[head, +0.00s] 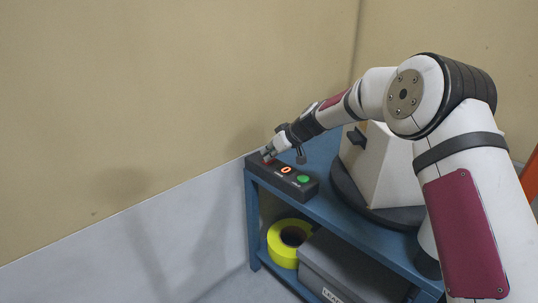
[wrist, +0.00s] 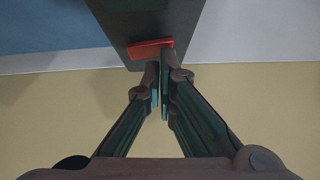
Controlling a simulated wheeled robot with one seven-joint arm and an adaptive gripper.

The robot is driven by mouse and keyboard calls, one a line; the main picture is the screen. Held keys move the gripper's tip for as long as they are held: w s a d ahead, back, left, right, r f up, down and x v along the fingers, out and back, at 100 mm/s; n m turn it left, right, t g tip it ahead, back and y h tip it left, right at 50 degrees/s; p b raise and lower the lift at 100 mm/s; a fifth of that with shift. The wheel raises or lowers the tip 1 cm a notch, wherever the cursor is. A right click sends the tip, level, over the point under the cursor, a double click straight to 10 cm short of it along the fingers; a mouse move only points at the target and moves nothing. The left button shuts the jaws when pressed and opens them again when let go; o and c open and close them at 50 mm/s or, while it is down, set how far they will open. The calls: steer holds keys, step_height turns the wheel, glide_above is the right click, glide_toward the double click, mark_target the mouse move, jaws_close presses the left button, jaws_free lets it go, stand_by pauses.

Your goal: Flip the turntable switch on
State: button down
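A dark control box (head: 312,191) sits at the left end of the blue rack's top, with a lit red display (head: 286,170) and a green button (head: 304,180). In the wrist view a red switch (wrist: 150,48) lies on the dark box (wrist: 133,27), just beyond my fingertips. My gripper (head: 268,156) is over the box's far left end; in the wrist view its fingers (wrist: 160,90) are together with nothing between them. Whether the fingertips touch the switch I cannot tell. The turntable (head: 350,192) is a dark disc carrying a pale box (head: 375,170).
The blue rack (head: 330,218) stands near a beige and grey wall. Its lower shelf holds a yellow tape roll (head: 283,246) and a grey bin (head: 345,265). A dark cylinder (head: 428,263) is at the rack's near right. An orange object (head: 531,177) shows at the right edge.

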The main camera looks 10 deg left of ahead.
mark_target(273, 160)
steer(key=shift+w+d, duration=0.15)
steer(key=shift+w+d, duration=0.4)
steer(key=shift+w, duration=0.1)
steer(key=shift+r, duration=0.15)
steer(key=r+p, duration=0.1)
steer(key=r, duration=0.1)
steer(key=r+p, duration=0.1)
steer(key=r, duration=0.2)
steer(key=shift+s+d, duration=0.1)
steer(key=shift+s, duration=0.1)
steer(key=s+p+v, duration=0.1)
steer(key=v, duration=0.7)
steer(key=shift+s+p, duration=0.15)
steer(key=shift+p, duration=0.2)
steer(key=shift+d+r, duration=0.1)
steer(key=shift+r, duration=0.05)
